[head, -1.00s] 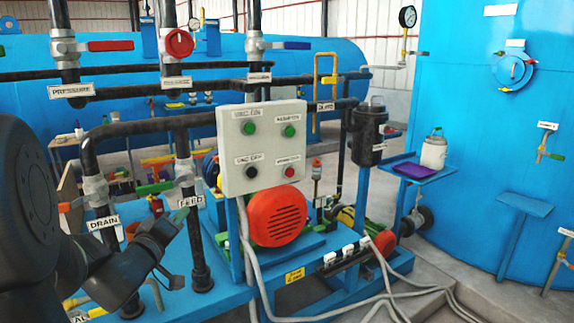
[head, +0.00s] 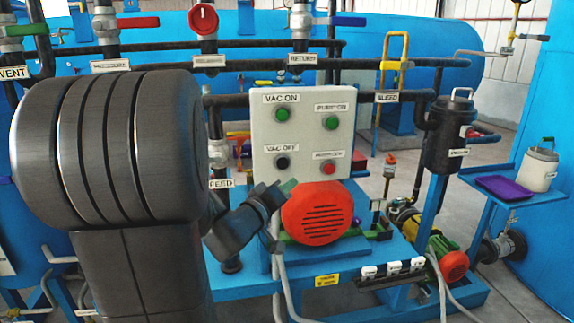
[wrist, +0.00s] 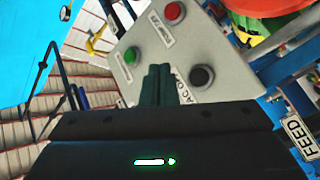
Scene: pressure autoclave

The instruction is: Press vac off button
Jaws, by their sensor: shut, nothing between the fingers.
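The vac off button (head: 283,162) is black and sits at the lower left of the pale control panel (head: 312,122), under its VAC OFF label. It also shows in the wrist view as a black button (wrist: 202,77), right of my fingers. My gripper (head: 288,186) is shut and empty. In the head view its tip shows just below the vac off button, in front of the panel's lower edge. In the wrist view the closed dark green fingers (wrist: 160,72) point at the panel and partly cover the VAC OFF label. I cannot tell whether they touch the panel.
The panel also has a green VAC ON button (head: 282,114), a green button (head: 332,122) and a red button (head: 330,167). An orange motor cover (head: 318,213) stands below. A FEED pipe (head: 224,240) runs left of the panel. A black canister (head: 449,135) stands to the right.

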